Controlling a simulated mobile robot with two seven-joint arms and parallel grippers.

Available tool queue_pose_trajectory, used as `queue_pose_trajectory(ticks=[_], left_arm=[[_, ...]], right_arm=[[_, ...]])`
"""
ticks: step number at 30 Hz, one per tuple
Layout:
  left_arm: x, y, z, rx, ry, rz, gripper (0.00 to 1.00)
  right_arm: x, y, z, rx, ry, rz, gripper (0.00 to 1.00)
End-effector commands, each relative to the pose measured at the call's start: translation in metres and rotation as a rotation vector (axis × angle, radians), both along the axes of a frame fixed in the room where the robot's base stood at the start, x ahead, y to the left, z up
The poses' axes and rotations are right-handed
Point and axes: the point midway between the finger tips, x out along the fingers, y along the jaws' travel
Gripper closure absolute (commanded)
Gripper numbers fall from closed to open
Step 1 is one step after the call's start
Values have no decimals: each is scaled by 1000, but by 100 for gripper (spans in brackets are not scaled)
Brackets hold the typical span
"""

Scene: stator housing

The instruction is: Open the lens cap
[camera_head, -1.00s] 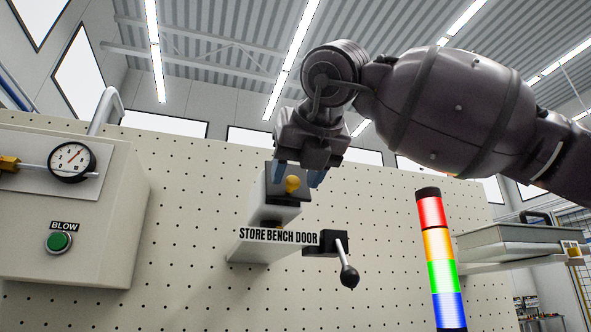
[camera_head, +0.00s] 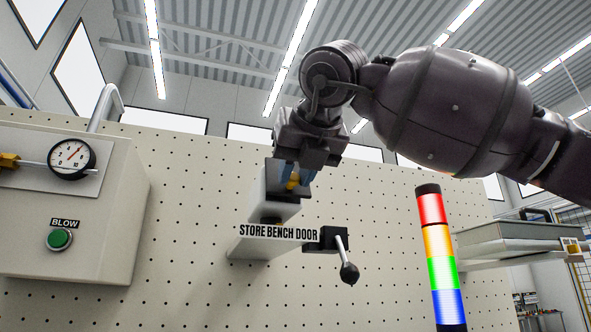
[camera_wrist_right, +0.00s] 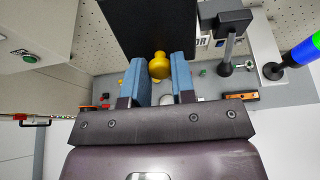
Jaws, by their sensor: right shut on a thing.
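A yellow knob (camera_head: 294,184) sits on the face of a pale box (camera_head: 273,208) on a shelf bracket labelled STORE BENCH DOOR (camera_head: 275,246). The knob also shows in the wrist view (camera_wrist_right: 159,66), in front of a black surface (camera_wrist_right: 150,25). My right gripper (camera_head: 293,179) has its blue fingers on both sides of the knob and is shut on it; the wrist view shows the fingers (camera_wrist_right: 158,72) flanking it. I cannot tell from these views which part is the lens cap. My left gripper is not in view.
A lever with a black ball (camera_head: 349,273) stands out right of the label. A lit signal tower (camera_head: 439,245) is farther right. A cabinet (camera_head: 85,215) with gauge (camera_head: 72,159) and green BLOW button (camera_head: 59,239) is at left. The pegboard (camera_head: 190,190) spans behind.

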Motion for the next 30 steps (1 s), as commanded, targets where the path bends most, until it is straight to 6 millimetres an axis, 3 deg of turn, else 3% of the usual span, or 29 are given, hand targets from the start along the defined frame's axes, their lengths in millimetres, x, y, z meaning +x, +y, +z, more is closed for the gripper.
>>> queue_pose_trajectory(ticks=[10, 18, 30], left_arm=[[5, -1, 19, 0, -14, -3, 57], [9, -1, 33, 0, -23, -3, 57], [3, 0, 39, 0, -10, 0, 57]], right_arm=[[-6, -1, 13, -40, 129, 1, 100], [-13, -4, 31, -37, 118, 1, 100], [-16, -6, 62, -34, 115, -1, 100]])
